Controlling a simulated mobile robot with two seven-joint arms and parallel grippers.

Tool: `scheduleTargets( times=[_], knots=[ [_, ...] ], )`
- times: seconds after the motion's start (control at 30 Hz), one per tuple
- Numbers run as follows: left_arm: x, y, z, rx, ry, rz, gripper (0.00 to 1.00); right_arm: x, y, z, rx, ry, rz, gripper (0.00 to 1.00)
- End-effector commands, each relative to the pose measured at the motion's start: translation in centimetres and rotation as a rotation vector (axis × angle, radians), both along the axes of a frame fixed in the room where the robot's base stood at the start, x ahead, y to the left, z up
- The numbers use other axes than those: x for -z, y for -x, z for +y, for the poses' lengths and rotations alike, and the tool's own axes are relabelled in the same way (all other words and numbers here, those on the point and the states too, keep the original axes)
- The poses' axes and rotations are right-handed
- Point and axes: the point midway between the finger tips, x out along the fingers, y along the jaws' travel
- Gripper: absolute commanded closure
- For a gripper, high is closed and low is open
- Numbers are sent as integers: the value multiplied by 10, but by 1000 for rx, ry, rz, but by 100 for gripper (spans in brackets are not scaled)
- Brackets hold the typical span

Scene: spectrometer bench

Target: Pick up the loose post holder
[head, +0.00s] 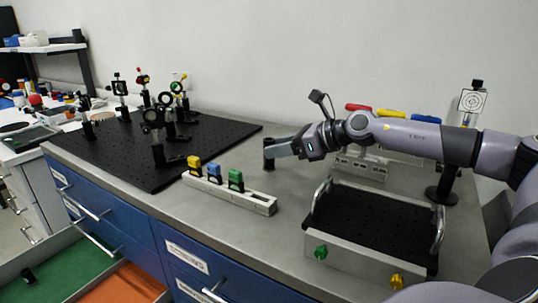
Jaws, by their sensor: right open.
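A black upright post holder (268,160) stands by itself on the grey bench, to the right of the black breadboard. My right gripper (277,150) reaches in from the right with its fingers level at the post holder's upper part. The jaws are open; the fingers overlap the holder in this view, and I cannot tell whether they touch it. My left gripper is not in view.
The black breadboard (95,152) carries several optics mounts on posts. A pale rack (260,203) with yellow, blue and green pieces stands in front. A handled tray (345,255) with a black perforated surface is at right. An open drawer (70,262) is below.

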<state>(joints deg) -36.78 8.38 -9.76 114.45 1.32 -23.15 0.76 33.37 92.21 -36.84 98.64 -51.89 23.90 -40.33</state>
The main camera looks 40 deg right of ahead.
Motion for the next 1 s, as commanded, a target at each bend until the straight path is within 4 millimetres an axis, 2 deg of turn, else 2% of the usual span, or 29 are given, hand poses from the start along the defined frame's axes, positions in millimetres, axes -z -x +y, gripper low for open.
scheduleTargets(
  times=[0.37,0.53,0.9,0.97,1.0],
  knots=[
    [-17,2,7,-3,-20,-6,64,3,-29,10,0,-6,-2,51],
    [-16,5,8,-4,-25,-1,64,12,-42,15,1,-2,-1,51],
    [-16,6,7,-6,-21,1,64,16,-47,16,2,0,1,51],
    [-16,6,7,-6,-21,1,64,16,-47,16,2,0,1,67],
    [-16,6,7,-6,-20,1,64,16,-47,16,1,1,1,80]
  ],
)
